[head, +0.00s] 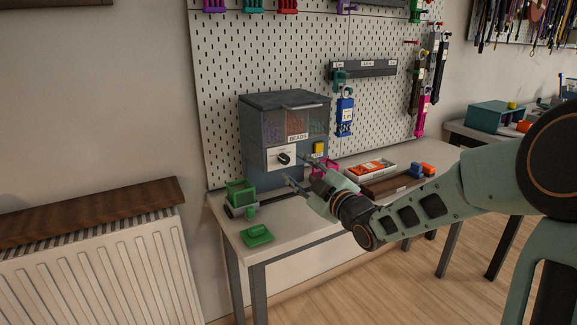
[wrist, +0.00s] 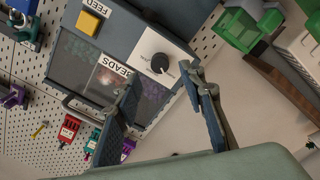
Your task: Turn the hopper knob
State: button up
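The hopper (head: 262,122) is a dark grey box labelled BEADS, standing on the workbench against the pegboard. Its black knob (head: 284,158) sits on a white plate low on the front. In the wrist view the knob (wrist: 160,63) shows on its white plate, and the hopper (wrist: 120,30) appears rotated. My gripper (head: 296,170) is in front of the hopper, close to the knob. In the wrist view my gripper (wrist: 158,88) has its two fingers spread apart with nothing between them. The knob lies beyond the fingertips, and I see no contact.
A yellow button (head: 319,148) is right of the knob. A green device (head: 240,194) and a green block (head: 257,236) are at the bench's left end. A tray (head: 368,170) with orange items lies to the right. A radiator (head: 100,265) stands left of the bench.

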aim_at(286, 161)
jog(key=shift+b+x, duration=0.35)
jog(key=shift+x, duration=2.35)
jog(key=shift+c, duration=0.4)
grip_shut()
